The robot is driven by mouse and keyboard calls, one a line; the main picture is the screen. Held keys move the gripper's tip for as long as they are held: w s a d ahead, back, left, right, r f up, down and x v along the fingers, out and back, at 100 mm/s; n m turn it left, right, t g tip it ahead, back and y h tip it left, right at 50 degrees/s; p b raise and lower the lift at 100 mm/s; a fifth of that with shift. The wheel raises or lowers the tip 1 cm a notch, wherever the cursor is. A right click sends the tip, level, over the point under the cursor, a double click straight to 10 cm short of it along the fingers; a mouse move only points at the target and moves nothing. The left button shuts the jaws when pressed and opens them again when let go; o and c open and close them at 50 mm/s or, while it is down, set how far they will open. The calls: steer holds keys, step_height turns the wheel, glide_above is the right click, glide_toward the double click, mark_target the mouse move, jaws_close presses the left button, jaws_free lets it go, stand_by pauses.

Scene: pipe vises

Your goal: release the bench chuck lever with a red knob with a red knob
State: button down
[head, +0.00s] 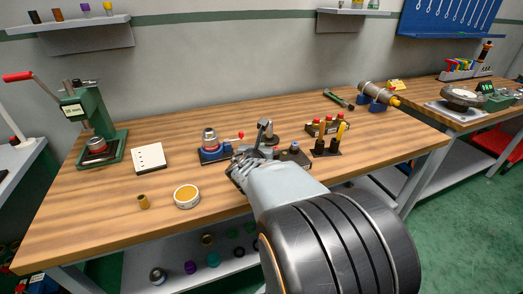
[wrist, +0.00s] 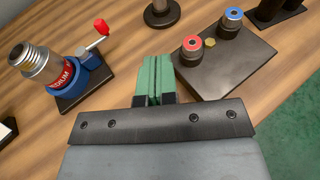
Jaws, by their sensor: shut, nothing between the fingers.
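The bench chuck is blue with a silver threaded pipe end standing in it, on a dark base plate; it is in the head view (head: 211,147) left of my gripper and at upper left in the wrist view (wrist: 66,76). Its lever (wrist: 92,47) rises from the right side of the chuck to a red knob (wrist: 101,26), which also shows in the head view (head: 241,134). My gripper (wrist: 154,62) has its green fingers pressed together with nothing between them. It is right of the lever and apart from it. In the head view my arm partly hides the gripper.
A dark block with a red-ringed post (wrist: 191,48) and a blue-ringed post (wrist: 232,20) stands close right of my fingers. A dark round stand (wrist: 161,13) is beyond them.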

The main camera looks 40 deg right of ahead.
steer(key=shift+s+a+r, duration=0.1)
steer(key=shift+s+r, duration=0.05)
steer(key=shift+s, duration=0.4)
stand_by(0.4)
